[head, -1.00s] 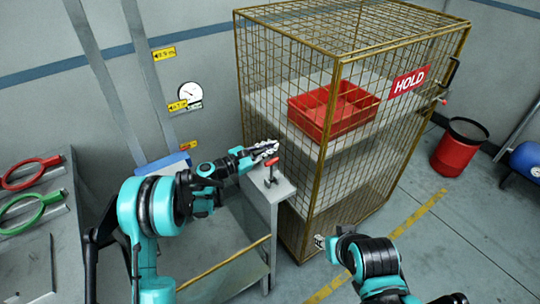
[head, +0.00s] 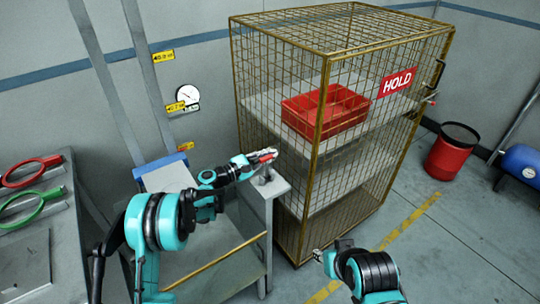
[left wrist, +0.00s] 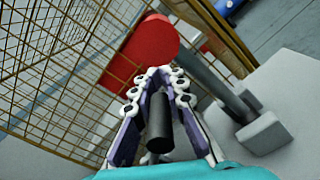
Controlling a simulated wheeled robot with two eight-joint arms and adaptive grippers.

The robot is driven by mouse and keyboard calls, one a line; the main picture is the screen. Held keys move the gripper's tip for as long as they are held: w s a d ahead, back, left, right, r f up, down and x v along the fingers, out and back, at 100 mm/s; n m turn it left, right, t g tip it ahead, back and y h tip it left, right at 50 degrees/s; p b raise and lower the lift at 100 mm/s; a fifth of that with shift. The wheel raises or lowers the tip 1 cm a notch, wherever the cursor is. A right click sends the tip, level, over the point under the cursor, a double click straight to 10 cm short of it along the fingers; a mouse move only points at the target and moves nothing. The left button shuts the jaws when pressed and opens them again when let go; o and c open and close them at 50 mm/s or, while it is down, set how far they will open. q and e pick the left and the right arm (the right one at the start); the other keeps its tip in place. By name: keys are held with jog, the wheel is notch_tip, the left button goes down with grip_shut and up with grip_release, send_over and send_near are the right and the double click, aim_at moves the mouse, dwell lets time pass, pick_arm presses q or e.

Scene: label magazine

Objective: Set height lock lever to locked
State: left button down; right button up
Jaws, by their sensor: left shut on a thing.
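The height lock lever has a red handle (head: 262,155) and a grey base (head: 266,177) on the corner of the grey bench beside the cage. In the left wrist view the red handle (left wrist: 152,48) is large at the fingertips, and the grey post and base (left wrist: 263,133) stand to its right. My left gripper (head: 268,156) is shut on the lever's handle; its fingers (left wrist: 160,72) hide part of it. A dark cylinder (left wrist: 159,125) shows between the finger linkages. My right gripper (head: 318,256) is low near the cage's front corner, its jaws too small to judge.
A wire cage (head: 318,130) with a HOLD sign (head: 397,84) and a red divided bin (head: 325,110) stands just right of the lever. A red drum (head: 451,150) stands at right. Red and green ring handles (head: 30,208) are at left.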

pick_arm(q)
jog(key=c, duration=1.5)
grip_release()
jog(key=v, duration=1.2)
